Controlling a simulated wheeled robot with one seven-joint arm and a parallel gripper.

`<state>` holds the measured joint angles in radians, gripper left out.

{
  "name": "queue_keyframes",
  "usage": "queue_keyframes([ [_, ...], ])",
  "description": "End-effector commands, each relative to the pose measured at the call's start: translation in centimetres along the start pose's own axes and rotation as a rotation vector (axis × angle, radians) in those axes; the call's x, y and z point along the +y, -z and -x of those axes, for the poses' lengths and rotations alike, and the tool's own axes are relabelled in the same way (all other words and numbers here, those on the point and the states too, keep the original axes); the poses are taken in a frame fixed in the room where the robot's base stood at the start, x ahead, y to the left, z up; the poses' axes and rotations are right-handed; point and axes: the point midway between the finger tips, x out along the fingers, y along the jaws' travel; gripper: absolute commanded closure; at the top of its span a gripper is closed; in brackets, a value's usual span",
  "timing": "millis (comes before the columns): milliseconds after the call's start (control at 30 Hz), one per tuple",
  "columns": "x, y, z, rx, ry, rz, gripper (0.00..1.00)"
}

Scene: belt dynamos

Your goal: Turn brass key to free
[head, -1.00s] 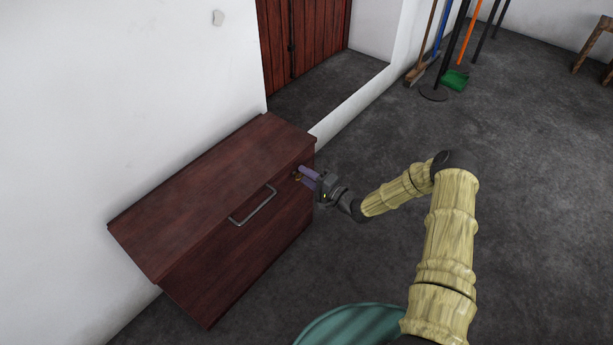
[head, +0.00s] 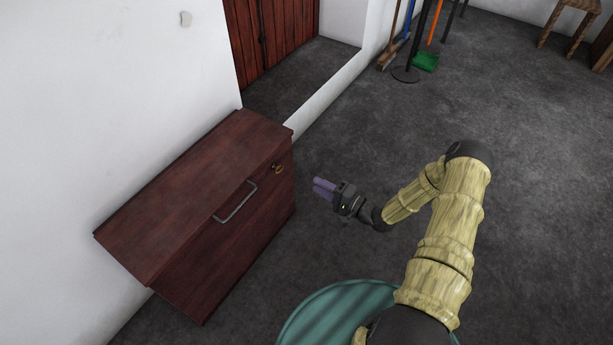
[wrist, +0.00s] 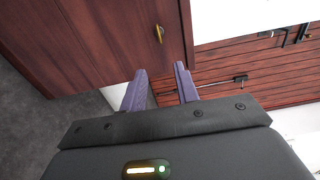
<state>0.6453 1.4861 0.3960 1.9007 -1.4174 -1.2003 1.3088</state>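The brass key (head: 278,168) sits in the front face of the dark red wooden cabinet (head: 235,255), near its upper right corner. In the wrist view the key (wrist: 160,34) shows as a small brass piece on the wood, beyond the fingertips. My gripper (head: 318,187) is to the right of the key, clear of the cabinet, with its two purple fingers pointing towards it. In the wrist view the fingers (wrist: 160,72) stand apart with nothing between them.
A metal bar handle (head: 236,202) sticks out of the cabinet front, left of the key. A red plank door (head: 275,35) is in a recess behind. Brooms and a green dustpan (head: 425,61) stand at the far wall.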

Motion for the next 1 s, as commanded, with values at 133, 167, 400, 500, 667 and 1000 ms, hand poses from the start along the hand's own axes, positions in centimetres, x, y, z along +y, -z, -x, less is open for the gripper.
queue_keyframes([
  [133,-0.1,0.0,2.6,0.002,-0.002,-0.002,0.69],
  [167,-0.1,0.0,3.0,0.002,-0.002,-0.002,0.69],
  [400,0.1,0.0,4.0,0.0,-0.001,-0.002,0.69],
  [500,0.1,0.0,3.9,0.0,-0.001,-0.002,0.69],
  [667,0.1,0.0,3.9,0.0,-0.001,-0.002,0.69],
  [1000,-0.2,0.4,3.6,-0.001,-0.059,0.043,0.69],
])
